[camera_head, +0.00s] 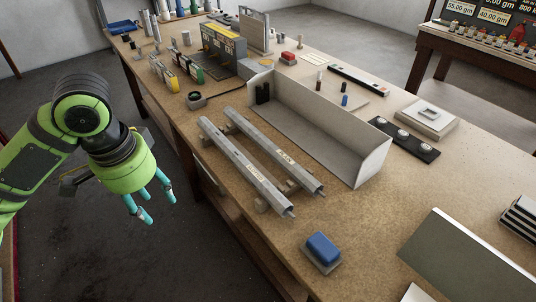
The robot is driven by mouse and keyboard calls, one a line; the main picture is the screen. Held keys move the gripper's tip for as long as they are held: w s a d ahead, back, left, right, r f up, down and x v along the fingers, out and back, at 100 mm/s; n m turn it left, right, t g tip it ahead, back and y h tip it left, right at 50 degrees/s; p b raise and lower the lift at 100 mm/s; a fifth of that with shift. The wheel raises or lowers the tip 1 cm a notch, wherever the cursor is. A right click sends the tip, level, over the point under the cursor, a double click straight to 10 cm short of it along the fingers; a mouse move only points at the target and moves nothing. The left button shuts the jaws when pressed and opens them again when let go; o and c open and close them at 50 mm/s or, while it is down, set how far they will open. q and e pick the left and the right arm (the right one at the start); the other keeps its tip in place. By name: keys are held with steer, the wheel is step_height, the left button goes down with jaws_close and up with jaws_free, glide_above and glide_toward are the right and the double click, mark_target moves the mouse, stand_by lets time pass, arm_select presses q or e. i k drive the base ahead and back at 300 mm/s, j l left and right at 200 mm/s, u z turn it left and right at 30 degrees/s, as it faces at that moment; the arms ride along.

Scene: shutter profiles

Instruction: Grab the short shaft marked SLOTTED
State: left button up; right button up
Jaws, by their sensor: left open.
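Two long grey metal shafts lie side by side on supports on the workbench: a left shaft (258,178) and a right shaft (262,136). Each has a small pale label with writing too small to read, so I cannot tell which is marked SLOTTED. They look close in length. My left gripper (157,207), green with teal fingertips, is open and empty. It hangs off the left edge of the bench, left of both shafts and apart from them. My right gripper is out of view.
A grey open tray (315,135) stands just right of the shafts. A blue block (323,248) sits near the front. A black strip (403,140) with round pieces lies to the right. Yellow-and-dark equipment (222,50) stands farther back. Floor left of the bench is clear.

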mark_target(283, 206)
steer(key=i+j+z, duration=0.15)
steer(key=j, duration=0.2)
steer(key=i+j+z, duration=0.1)
steer(key=j, duration=0.25)
steer(key=i+j+z, duration=0.15)
steer(key=j, duration=0.2)
steer(key=i+j+z, duration=0.15)
steer(key=j, duration=0.25)
